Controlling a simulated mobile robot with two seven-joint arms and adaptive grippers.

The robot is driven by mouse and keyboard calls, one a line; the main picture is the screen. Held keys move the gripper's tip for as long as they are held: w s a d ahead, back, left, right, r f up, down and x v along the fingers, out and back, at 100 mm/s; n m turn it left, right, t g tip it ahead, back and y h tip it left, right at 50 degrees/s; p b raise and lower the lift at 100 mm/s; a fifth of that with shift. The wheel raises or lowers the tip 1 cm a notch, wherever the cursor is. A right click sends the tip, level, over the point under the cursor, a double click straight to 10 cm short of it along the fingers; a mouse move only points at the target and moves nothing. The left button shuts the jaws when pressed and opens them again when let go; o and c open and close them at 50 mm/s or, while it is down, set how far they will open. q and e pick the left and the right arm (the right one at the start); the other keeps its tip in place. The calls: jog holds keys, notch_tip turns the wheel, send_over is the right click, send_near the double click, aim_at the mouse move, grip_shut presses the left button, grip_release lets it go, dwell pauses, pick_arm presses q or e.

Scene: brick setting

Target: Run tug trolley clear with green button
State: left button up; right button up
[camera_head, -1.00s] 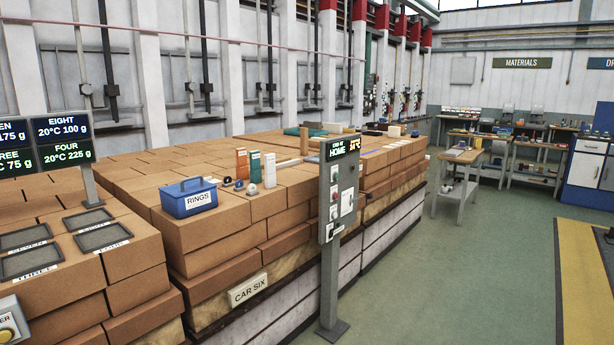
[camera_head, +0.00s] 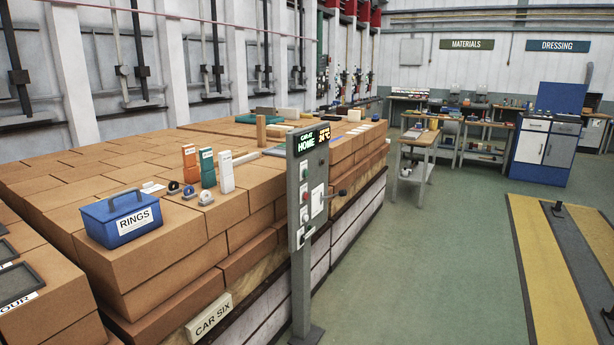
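A grey control pendant post (camera_head: 301,270) stands on the floor in front of the brick stack. Its panel (camera_head: 308,190) carries a lit display (camera_head: 311,141) reading HOME, and several small buttons. A green-looking button (camera_head: 305,172) shows near the top of the panel, with a red one lower down; they are small and hard to make out. A dark lever (camera_head: 340,193) sticks out at the panel's right side. The brick-laden car (camera_head: 140,240) behind it bears a CAR SIX plate (camera_head: 209,317). Neither of my grippers shows.
A wooden bench (camera_head: 418,145) and a blue-white cabinet (camera_head: 546,145) stand further back. Green floor (camera_head: 430,270) is open right of the post, with a yellow-edged track (camera_head: 530,250).

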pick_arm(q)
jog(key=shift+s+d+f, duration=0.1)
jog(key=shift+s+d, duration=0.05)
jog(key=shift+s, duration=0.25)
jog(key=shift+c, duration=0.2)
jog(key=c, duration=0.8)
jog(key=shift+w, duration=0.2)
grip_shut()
